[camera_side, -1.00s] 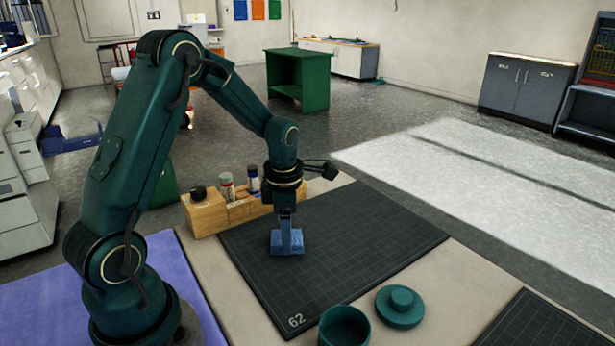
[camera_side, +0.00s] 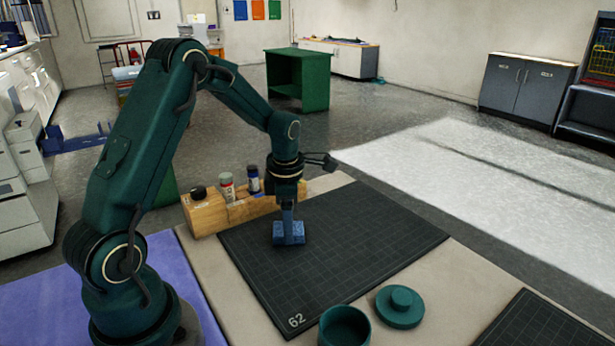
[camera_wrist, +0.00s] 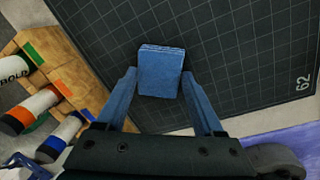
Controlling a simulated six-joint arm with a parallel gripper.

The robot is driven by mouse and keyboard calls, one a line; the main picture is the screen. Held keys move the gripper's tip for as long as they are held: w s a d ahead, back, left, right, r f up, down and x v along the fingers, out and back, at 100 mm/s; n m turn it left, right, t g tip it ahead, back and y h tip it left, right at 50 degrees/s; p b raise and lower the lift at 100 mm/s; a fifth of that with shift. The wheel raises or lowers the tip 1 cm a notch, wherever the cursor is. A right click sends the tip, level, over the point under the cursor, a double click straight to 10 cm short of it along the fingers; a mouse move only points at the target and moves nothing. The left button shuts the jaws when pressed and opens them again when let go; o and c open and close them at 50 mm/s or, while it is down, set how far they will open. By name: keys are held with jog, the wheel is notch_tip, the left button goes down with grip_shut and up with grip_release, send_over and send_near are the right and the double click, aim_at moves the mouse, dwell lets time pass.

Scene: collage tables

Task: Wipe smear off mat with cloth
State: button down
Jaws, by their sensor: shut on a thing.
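The dark gridded mat (camera_side: 350,235) marked 62 lies flat on the table. The cloth (camera_side: 289,233), a folded blue pad, is at the mat's left-back part, low at its surface; I cannot tell how firmly it touches. My gripper (camera_side: 288,215) points down with blue fingers and is shut on the cloth. In the wrist view the cloth (camera_wrist: 161,72) sits between the two fingertips, with the mat (camera_wrist: 235,55) behind it. I can make out no smear on the visible mat; the part under the cloth and gripper is hidden.
A wooden rack (camera_side: 207,214) with several bottles stands along the mat's left-back edge, close to my gripper. A green open pot (camera_side: 344,328) and its lid (camera_side: 400,306) stand off the mat's front edge. Another dark mat (camera_side: 530,325) lies front right. The mat's right half is clear.

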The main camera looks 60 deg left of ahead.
jog(key=shift+d, duration=4)
jog(key=shift+d, duration=0.1)
jog(key=shift+d+f, duration=0.1)
jog(key=shift+d, duration=1.1)
jog(key=shift+r, duration=2.6)
